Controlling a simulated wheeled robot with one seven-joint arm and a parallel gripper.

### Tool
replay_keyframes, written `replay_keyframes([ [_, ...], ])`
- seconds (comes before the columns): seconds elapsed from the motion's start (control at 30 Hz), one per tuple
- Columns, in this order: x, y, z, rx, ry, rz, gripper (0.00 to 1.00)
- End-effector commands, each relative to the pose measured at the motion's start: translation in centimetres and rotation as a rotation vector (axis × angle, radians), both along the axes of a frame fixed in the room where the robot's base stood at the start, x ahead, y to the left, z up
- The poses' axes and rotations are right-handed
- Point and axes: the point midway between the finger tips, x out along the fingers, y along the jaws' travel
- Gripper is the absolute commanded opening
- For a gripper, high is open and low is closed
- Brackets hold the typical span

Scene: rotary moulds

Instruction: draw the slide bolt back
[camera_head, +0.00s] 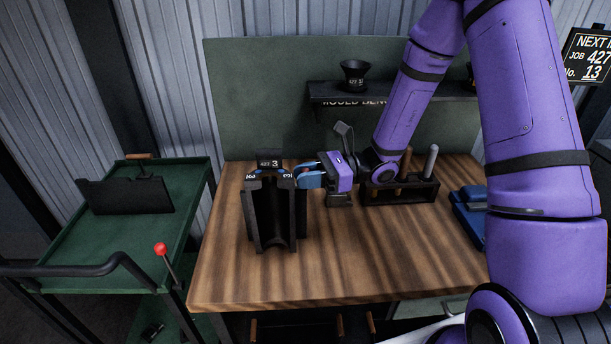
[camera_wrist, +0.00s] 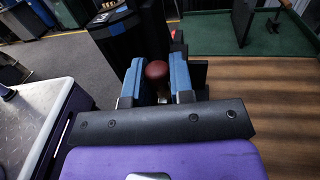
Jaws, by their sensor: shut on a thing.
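A black mould (camera_head: 274,218) stands upright on the wooden bench, with a plate reading "427 3" on its top. My gripper (camera_head: 301,176) reaches in from the right, and its blue fingers are at the mould's upper right edge. In the wrist view the fingers (camera_wrist: 158,84) are shut on a round dark-red knob (camera_wrist: 156,69), which I take to be the slide bolt's. The bolt's shaft is hidden by the fingers and the mould, so I cannot tell how far it is drawn.
A tool rack (camera_head: 402,190) with upright handles stands close behind my wrist. A blue case (camera_head: 468,222) lies to the right. A green cart (camera_head: 100,235) with a red-knobbed lever (camera_head: 160,249) is on the left. The bench front (camera_head: 340,270) is clear.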

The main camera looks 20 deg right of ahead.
Motion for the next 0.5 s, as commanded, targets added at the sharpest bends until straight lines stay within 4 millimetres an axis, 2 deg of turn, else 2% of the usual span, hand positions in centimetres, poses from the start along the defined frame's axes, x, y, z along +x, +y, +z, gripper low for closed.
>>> replay_keyframes([
  [0.3,-0.5,-3.2,0.0,-0.002,0.000,-0.004,0.00],
  [0.5,-0.7,-3.5,0.0,-0.001,0.000,-0.002,0.00],
])
